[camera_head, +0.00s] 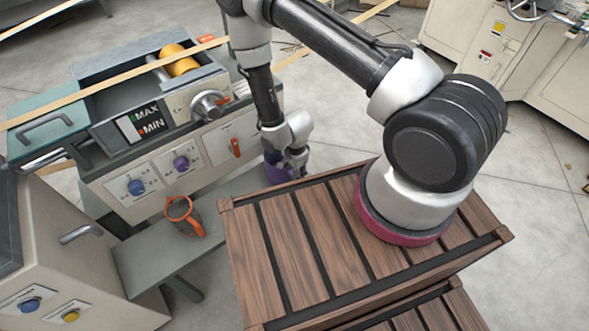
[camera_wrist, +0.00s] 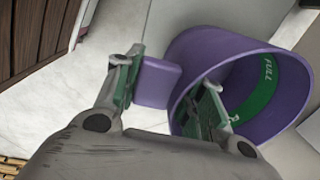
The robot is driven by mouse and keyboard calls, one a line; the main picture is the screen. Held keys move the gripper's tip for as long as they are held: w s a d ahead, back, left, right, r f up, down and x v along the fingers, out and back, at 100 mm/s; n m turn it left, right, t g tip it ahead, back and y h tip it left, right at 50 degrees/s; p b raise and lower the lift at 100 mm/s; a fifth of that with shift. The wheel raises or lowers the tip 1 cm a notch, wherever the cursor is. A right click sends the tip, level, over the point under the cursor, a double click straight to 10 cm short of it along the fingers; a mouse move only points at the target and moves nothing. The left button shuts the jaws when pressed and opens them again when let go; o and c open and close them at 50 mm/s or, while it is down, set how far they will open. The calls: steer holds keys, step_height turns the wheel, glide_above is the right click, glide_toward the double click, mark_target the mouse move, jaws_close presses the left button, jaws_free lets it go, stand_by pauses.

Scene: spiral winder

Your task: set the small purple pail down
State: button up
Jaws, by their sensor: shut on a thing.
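The small purple pail (camera_head: 274,168) is beyond the far left edge of the wooden slatted crate, largely hidden behind my gripper (camera_head: 297,160). In the wrist view the pail (camera_wrist: 262,60) is tilted in the picture, its mouth partly facing the camera, with a green band marked FULL inside. My gripper (camera_wrist: 172,85) is shut on the pail's near side. One finger is inside the mouth and the other is outside by a purple tab (camera_wrist: 158,82). I see no contents in the visible part. I cannot tell whether its base touches anything.
Pale floor (camera_head: 345,120) lies open behind the pail.

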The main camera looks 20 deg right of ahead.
steer(key=shift+f, duration=0.15)
steer(key=o, duration=1.1)
step_height(320, 180, up, 12)
steer(key=shift+s, duration=0.2)
steer(key=shift+d, duration=0.1)
